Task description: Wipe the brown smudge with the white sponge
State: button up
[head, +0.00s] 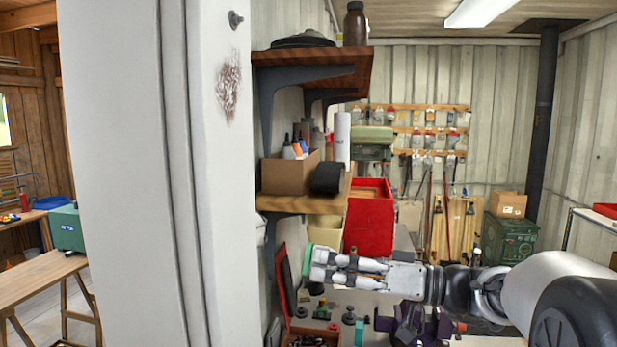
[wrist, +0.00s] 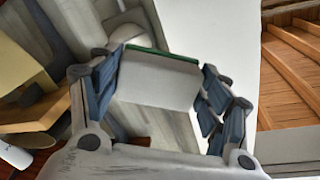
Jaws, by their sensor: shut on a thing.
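The brown smudge (head: 229,90) is a rough, mottled patch high on the narrow side face of the white post (head: 120,150) in the head view. My gripper (head: 318,262) is right of the post and well below the smudge, apart from it. In the wrist view my gripper (wrist: 160,72) is shut on the white sponge (wrist: 157,82), a pale block with a green far edge. The sponge sits between the two blue-padded fingers. In the head view only its green edge (head: 307,255) shows clearly at the fingertips. The smudge is not visible in the wrist view.
Wooden shelves (head: 310,58) on dark brackets stick out just right of the smudge. The lower shelf holds a cardboard box (head: 290,175) and a black item. A bolt (head: 236,19) projects from the post above the smudge. A red bin (head: 369,225) stands behind my arm.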

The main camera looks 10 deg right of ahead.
jog(key=s+a+r+n+g+p, duration=0.1)
jog(key=s+a+r+n+p, duration=0.2)
jog(key=r, duration=0.6)
jog(key=s+a+r+n+g+y+p, duration=0.1)
jog(key=s+r+n+p, duration=0.2)
jog(key=r, duration=0.7)
jog(key=s+a+r+n+g+p, duration=0.1)
jog(key=s+a+r+n+p, duration=0.15)
jog(key=s+r, duration=0.45)
jog(key=w+a+r+p, duration=0.1)
jog(key=w+a+r, duration=0.1)
jog(key=w+a, duration=0.2)
jog(key=shift+w+a, duration=0.25)
jog(key=shift+a, duration=0.45)
jog(key=shift+x, duration=0.9)
